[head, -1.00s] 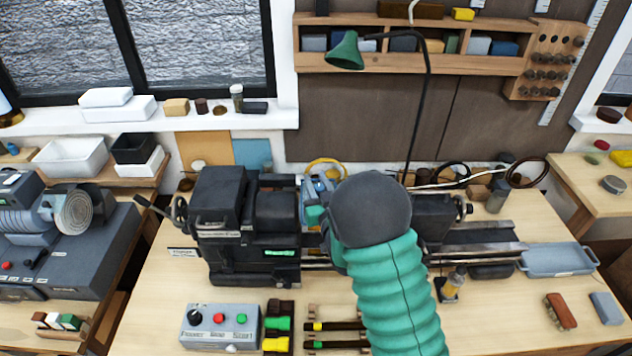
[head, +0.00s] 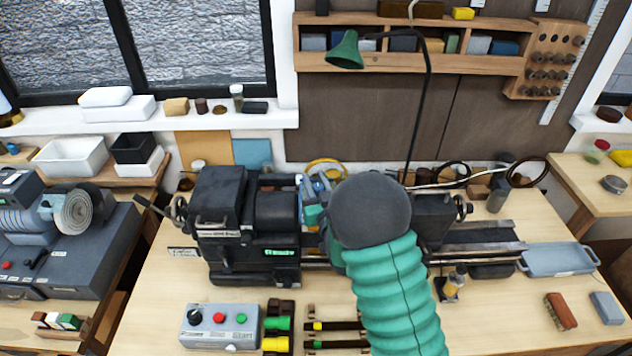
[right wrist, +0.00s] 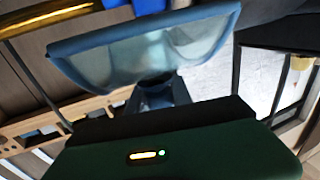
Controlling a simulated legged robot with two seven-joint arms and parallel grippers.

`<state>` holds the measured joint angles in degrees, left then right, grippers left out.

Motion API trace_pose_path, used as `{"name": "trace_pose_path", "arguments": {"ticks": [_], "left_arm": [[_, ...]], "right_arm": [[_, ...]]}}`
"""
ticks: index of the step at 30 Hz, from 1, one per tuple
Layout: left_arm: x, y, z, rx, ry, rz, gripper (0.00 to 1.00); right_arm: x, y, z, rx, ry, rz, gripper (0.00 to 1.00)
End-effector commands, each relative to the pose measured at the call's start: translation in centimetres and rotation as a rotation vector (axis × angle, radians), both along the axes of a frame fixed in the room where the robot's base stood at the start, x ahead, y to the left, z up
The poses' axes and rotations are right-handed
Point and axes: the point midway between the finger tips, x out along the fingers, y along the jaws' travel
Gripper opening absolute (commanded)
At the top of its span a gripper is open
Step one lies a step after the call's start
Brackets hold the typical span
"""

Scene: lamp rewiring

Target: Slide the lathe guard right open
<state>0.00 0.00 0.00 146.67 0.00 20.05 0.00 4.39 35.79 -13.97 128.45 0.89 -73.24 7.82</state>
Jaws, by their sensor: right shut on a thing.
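The lathe (head: 245,225) is a dark machine on the middle bench, with its headstock at left and rails running right. The lathe guard (head: 314,188) shows as a small blue, clear-paned piece just right of the headstock, partly hidden by my right arm. In the right wrist view the guard (right wrist: 150,50) is a clear curved pane in a blue frame, close in front of the camera. My right gripper (head: 314,214) is at the guard's lower front and shut on it; my arm hides most of the grip. My left gripper is not in view.
A control box (head: 220,327) with a knob and buttons stands at the front left of the bench. A lamp (head: 346,50) on a thin black stem arches behind the lathe.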

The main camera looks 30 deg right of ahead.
Motion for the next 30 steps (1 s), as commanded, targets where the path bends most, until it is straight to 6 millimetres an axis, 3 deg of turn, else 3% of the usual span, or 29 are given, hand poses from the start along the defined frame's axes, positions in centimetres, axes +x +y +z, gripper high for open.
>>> {"name": "trace_pose_path", "arguments": {"ticks": [6,12,24,25,30], "left_arm": [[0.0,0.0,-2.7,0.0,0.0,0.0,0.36],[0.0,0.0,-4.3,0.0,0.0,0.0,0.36],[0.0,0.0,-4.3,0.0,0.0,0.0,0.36],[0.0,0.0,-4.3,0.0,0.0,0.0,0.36],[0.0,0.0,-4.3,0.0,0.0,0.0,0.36]], "right_arm": [[2.7,4.3,-0.4,0.0,-0.008,0.008,0.0],[5.0,8.0,-0.2,-0.001,-0.006,0.004,0.0],[5.5,9.0,0.0,0.0,-0.001,0.002,0.0],[5.5,9.0,0.0,0.0,-0.001,0.002,0.28],[5.5,9.0,0.0,0.0,-0.001,0.002,0.48]]}}
